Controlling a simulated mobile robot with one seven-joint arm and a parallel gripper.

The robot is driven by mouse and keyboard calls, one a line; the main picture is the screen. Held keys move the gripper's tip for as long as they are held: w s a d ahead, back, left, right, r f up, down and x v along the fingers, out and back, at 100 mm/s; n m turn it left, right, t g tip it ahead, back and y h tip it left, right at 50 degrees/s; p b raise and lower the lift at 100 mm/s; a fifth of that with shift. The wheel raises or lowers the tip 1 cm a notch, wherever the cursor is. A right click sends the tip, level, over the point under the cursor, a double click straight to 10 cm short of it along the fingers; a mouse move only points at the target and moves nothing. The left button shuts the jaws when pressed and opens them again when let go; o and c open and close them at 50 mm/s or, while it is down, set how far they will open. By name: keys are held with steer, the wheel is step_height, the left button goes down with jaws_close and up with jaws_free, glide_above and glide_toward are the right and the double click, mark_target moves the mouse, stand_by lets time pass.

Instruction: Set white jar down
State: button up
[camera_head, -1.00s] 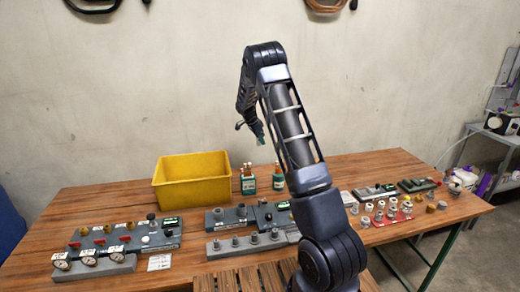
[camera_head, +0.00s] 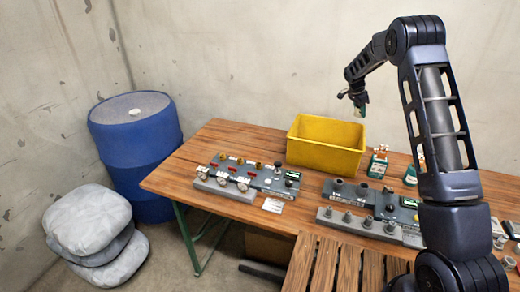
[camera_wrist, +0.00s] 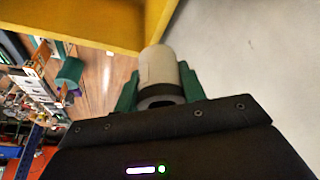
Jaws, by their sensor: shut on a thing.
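The white jar (camera_wrist: 158,68) shows in the wrist view as a pale cylinder with a dark end towards me. My gripper (camera_wrist: 160,86) is shut on it, with a green finger on each side. In the head view my gripper (camera_head: 358,98) hangs in the air above the back right of the yellow crate (camera_head: 322,157); the jar is too small to make out clearly there. In the wrist view the crate (camera_wrist: 80,18) fills the top, beyond the jar. I cannot tell whether the jar is over the crate or behind it.
The wooden bench (camera_head: 215,143) carries a valve-and-gauge block (camera_head: 235,180), a grey fitting block (camera_head: 360,222) and bottles (camera_head: 378,163) right of the crate. A bare strip lies left of the crate. A blue drum (camera_head: 140,155) and grey sacks (camera_head: 90,228) stand on the floor.

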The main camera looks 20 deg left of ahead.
steer(key=s+a+n+t+y, duration=0.1)
steer(key=s+a+n, duration=0.35)
steer(key=a, duration=1.15)
steer(key=s+a+n+y, duration=0.1)
steer(key=s+a+n, duration=0.35)
steer(key=a, duration=1.05)
steer(key=s+a+n+t+y, duration=0.15)
steer(key=s+a, duration=0.55)
steer(key=a, duration=0.9)
steer(key=shift+n+g, duration=0.25)
steer(key=f, duration=2)
steer(key=shift+s+a, duration=0.15)
steer(key=shift+s, duration=0.1)
steer(key=o, duration=1)
steer(key=v, duration=1.2)
steer(key=shift+r, duration=0.15)
